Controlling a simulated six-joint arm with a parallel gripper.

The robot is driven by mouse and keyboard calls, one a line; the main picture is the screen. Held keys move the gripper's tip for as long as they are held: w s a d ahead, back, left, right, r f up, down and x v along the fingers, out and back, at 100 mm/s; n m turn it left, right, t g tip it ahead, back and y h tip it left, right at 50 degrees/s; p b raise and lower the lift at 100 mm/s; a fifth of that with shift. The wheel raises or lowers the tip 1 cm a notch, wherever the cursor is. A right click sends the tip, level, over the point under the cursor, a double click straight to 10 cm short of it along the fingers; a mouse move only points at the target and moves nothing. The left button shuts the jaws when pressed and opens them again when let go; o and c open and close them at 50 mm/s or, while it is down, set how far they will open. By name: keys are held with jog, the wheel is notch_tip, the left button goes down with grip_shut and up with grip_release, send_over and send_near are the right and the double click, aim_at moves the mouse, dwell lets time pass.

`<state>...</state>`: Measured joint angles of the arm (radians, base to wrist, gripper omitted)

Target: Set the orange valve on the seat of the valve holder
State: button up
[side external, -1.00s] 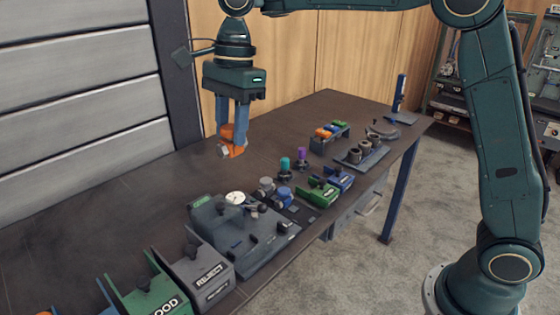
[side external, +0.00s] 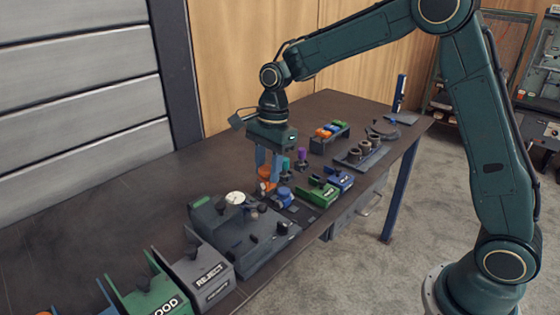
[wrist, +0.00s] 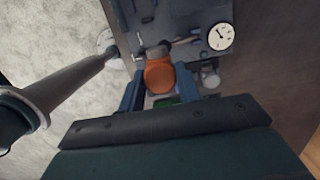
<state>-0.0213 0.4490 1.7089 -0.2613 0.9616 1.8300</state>
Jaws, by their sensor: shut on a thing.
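The orange valve (side external: 265,176) is held between the two blue fingers of my gripper (side external: 268,180), low over the workbench. In the wrist view the valve (wrist: 160,75) sits between the fingertips of my gripper (wrist: 158,88), with a grey end pointing away. My gripper is shut on it. The valve is just behind the grey fixture with the dial gauge, beside a blue-and-grey valve-like part (side external: 283,196). I cannot tell which part is the valve holder, or whether the valve touches anything beneath it.
The grey fixture (side external: 262,237) with a white dial gauge (side external: 235,198) stands in front. Green (side external: 318,195) and blue (side external: 341,179) bins are to the right. A purple-topped part (side external: 301,155) stands close behind my gripper.

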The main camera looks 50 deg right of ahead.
jog(key=s+d+f, duration=0.1)
jog(key=d+f, duration=0.2)
jog(key=s+d+f, duration=0.1)
jog(key=d+f, duration=0.2)
jog(key=s+d+f, duration=0.2)
jog(key=d+f, duration=0.1)
jog(key=shift+d+f, duration=0.15)
jog(key=shift+f, duration=0.05)
dwell(0.3)
jog(key=shift+f, duration=0.1)
dwell(0.4)
jog(key=shift+f, duration=1.05)
jog(key=shift+f, duration=0.55)
dwell(0.5)
jog(key=o, duration=1.6)
